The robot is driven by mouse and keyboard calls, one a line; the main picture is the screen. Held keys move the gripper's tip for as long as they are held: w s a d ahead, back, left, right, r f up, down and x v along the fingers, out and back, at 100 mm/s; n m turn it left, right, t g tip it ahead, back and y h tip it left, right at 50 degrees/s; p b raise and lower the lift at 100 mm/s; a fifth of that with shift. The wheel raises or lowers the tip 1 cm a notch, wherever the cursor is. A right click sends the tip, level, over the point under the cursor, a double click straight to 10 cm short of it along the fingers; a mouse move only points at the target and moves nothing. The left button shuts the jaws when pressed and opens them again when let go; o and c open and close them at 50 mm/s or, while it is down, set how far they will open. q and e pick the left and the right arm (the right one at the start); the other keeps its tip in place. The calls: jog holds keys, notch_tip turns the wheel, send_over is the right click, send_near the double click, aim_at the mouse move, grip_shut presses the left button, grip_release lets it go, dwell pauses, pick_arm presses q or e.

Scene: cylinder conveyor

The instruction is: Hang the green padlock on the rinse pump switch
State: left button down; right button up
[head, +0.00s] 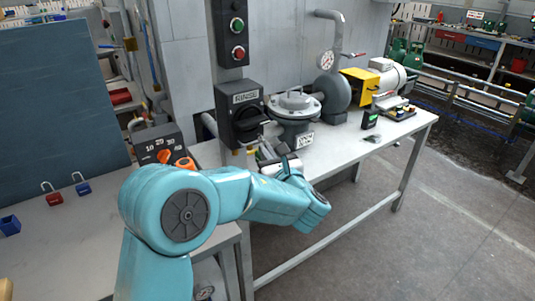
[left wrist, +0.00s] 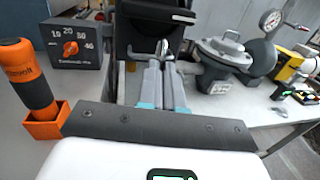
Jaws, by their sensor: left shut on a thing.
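The rinse pump switch is a black box labelled RINSE (head: 246,112), mounted below the red and green push buttons in the head view. My right gripper is out of view.
A red padlock (head: 53,196) and a blue padlock (head: 82,186) lie on the left bench. A dial box (head: 160,146) and orange-handled tool (left wrist: 27,80) stand left of the switch. A pump (head: 295,112) stands close on the right.

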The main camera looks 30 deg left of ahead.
aim_at(259, 155)
pick_arm(q)
jog(key=shift+a, duration=0.1)
dwell(0.5)
jog(key=shift+s+x, duration=0.15)
jog(key=shift+x, duration=0.8)
jog(key=shift+s+x, duration=0.15)
jog(key=shift+x, duration=0.75)
jog(key=shift+a, duration=0.2)
jog(key=shift+f+b, duration=0.15)
jog(key=shift+b, duration=0.2)
jog(key=shift+f+b, duration=1)
jog(key=shift+f, duration=0.15)
jog(key=shift+a+f, duration=0.1)
jog(key=shift+f, duration=0.2)
jog(key=shift+r, duration=0.15)
